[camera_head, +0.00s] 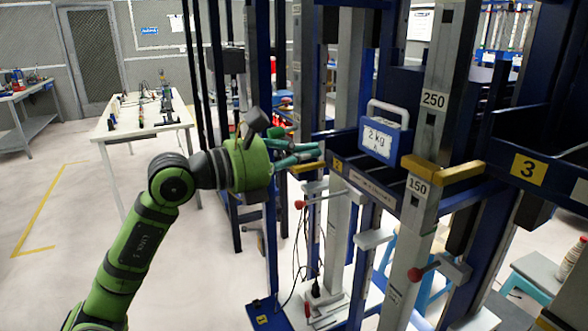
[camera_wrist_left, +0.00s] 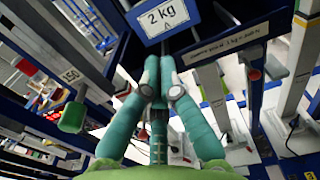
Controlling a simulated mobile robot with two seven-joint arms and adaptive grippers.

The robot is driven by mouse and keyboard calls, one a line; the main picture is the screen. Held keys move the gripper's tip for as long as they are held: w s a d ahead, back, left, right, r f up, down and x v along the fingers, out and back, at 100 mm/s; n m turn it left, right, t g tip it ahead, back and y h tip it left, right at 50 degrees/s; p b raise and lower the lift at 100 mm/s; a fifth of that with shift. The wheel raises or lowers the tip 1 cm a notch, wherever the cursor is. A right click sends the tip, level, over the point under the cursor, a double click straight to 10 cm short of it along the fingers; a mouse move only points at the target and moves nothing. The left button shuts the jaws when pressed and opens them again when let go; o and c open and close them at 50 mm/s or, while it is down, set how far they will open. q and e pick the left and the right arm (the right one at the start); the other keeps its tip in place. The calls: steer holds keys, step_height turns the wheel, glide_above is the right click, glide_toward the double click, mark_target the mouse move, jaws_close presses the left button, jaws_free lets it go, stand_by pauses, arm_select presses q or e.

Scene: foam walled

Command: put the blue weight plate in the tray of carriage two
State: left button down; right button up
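The blue weight plate (camera_head: 366,149) has a pale handle on top and a white "2 kg A" label. It stands slightly tilted, in or on the blue tray of carriage two (camera_head: 350,176), which bears a yellow "2" tag; its lower edge is partly hidden. In the left wrist view the plate (camera_wrist_left: 175,32) is at the top, just beyond the fingertips. My left gripper (camera_head: 318,149) is left of the plate, near the tray's left end. Its teal fingers (camera_wrist_left: 158,62) look closed together with nothing seen between them. A gap to the plate shows. My right gripper is not in view.
Carriage three (camera_head: 529,168) is at the right. A post marked 250 and 150 (camera_head: 425,130) with a yellow bar (camera_head: 442,170) stands right of the plate. Red-knobbed levers (camera_head: 299,204) stick out below the tray. A white table (camera_head: 125,128) stands at the back left; floor is clear there.

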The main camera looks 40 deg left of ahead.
arm_select(q)
steer(key=shift+r+v, duration=0.2)
steer(key=shift+v, duration=1.2)
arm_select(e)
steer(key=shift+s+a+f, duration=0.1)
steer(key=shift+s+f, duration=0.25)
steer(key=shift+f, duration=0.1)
